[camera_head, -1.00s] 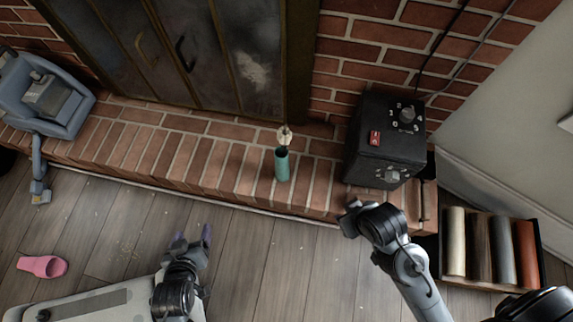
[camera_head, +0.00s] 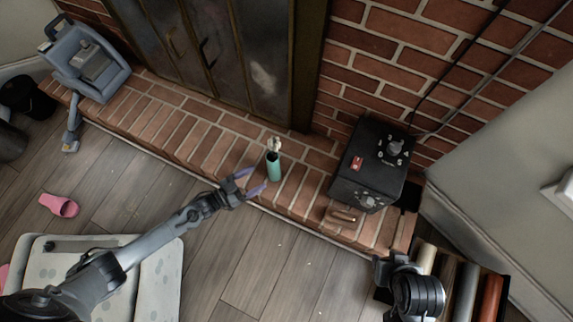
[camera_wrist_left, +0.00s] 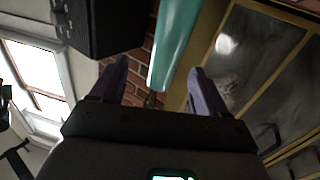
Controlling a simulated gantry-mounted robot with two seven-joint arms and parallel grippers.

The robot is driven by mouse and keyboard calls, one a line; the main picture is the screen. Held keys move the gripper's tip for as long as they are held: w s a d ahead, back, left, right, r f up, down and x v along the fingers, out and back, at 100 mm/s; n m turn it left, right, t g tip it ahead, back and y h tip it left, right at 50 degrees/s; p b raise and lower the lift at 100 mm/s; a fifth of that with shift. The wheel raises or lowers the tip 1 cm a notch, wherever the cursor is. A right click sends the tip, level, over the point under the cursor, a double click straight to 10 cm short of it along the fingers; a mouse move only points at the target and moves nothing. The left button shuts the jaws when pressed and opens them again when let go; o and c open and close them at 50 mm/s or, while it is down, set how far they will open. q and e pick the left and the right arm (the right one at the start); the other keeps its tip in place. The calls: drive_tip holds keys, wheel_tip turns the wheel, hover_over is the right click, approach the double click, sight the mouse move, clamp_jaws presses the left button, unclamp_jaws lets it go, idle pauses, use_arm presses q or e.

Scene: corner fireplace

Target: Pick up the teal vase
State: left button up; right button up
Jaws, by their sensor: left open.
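The teal vase (camera_head: 273,167) stands upright on the brick hearth (camera_head: 205,148), with a pale flower-like top at its mouth. My left gripper (camera_head: 256,180) is open at the hearth's front edge, just left of the vase, its purple fingers pointing toward it. In the left wrist view, the vase (camera_wrist_left: 174,42) shows just ahead of the left gripper (camera_wrist_left: 158,75), within the gap between the fingertips and nearer the right finger. I see no grip on it. My right gripper (camera_head: 382,266) is low at the right, away from the vase; its fingers cannot be made out.
A black box with knobs and a red switch (camera_head: 372,168) stands on the hearth right of the vase. A blue-grey device (camera_head: 90,65) is at the hearth's left end. Colored rolls (camera_head: 466,285) lie at the lower right. A pink slipper (camera_head: 59,205) is on the floor.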

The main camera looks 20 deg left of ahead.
sight(277, 160)
use_arm(q)
drive_tip(key=b+x, duration=0.1)
drive_tip(key=x, duration=0.1)
drive_tip(key=b+x, duration=0.1)
drive_tip(key=x, duration=0.1)
drive_tip(key=a+r+x, duration=0.1)
drive_tip(key=x, duration=0.1)
drive_tip(key=shift+w+d+b, duration=0.25)
drive_tip(key=shift+w+b, duration=0.15)
drive_tip(key=shift+w, duration=0.2)
drive_tip(key=b+x, duration=0.2)
drive_tip(key=x, duration=0.1)
drive_tip(key=shift+w+d+b, duration=0.25)
drive_tip(key=shift+w+b, duration=0.05)
drive_tip(key=shift+b, duration=0.05)
drive_tip(key=shift+w+d, duration=0.25)
drive_tip(key=shift+w, duration=0.1)
drive_tip(key=shift+a+r, duration=0.1)
use_arm(e)
drive_tip(key=f, duration=0.5)
drive_tip(key=shift+a+f, duration=0.3)
use_arm(q)
drive_tip(key=shift+s, duration=0.1)
drive_tip(key=shift+c, duration=0.7)
drive_tip(key=c, duration=1.2)
clamp_jaws()
use_arm(e)
drive_tip(key=shift+s, duration=0.1)
